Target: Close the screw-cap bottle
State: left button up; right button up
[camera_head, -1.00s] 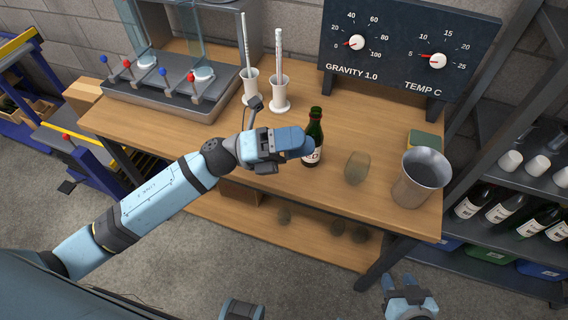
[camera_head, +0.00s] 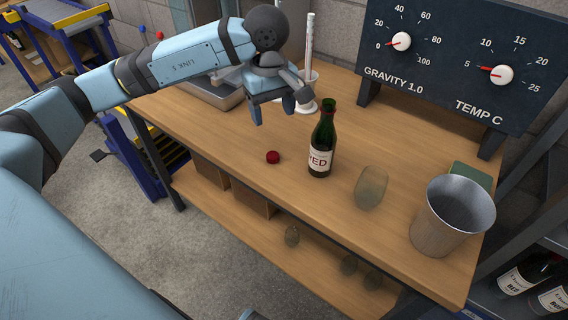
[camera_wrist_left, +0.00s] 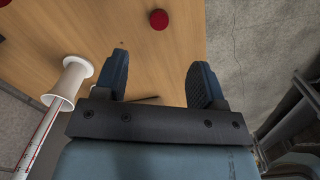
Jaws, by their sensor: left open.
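The green bottle (camera_head: 322,148) stands upright on the wooden bench (camera_head: 235,142) in the head view, with a white label and no cap seen on its neck. A small red screw cap (camera_head: 273,157) lies on the bench to the left of the bottle. It also shows at the top of the left wrist view (camera_wrist_left: 158,19). My left gripper (camera_head: 274,111) is open and empty, raised above the bench behind the cap and left of the bottle neck. In the left wrist view the two fingers (camera_wrist_left: 160,85) are apart with nothing between them. My right gripper is out of view.
A glass (camera_head: 371,188) and a metal bucket (camera_head: 450,217) stand right of the bottle. A dial panel (camera_head: 450,62) rises at the back right. The bench around the cap is clear.

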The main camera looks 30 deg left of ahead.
pick_arm(q)
jog(key=shift+w+a+r+y, duration=0.2)
jog(key=shift+a+y, duration=0.1)
jog(key=shift+a, duration=0.15)
jog(key=b, duration=0.1)
send_over(273, 155)
notch_tip(273, 155, down, 9)
jog(key=shift+a+r, duration=0.1)
jog(key=shift+a, duration=0.05)
notch_tip(273, 155, down, 5)
jog(key=shift+f+b, duration=0.1)
jog(key=shift+b, duration=0.55)
jog(key=c, duration=1)
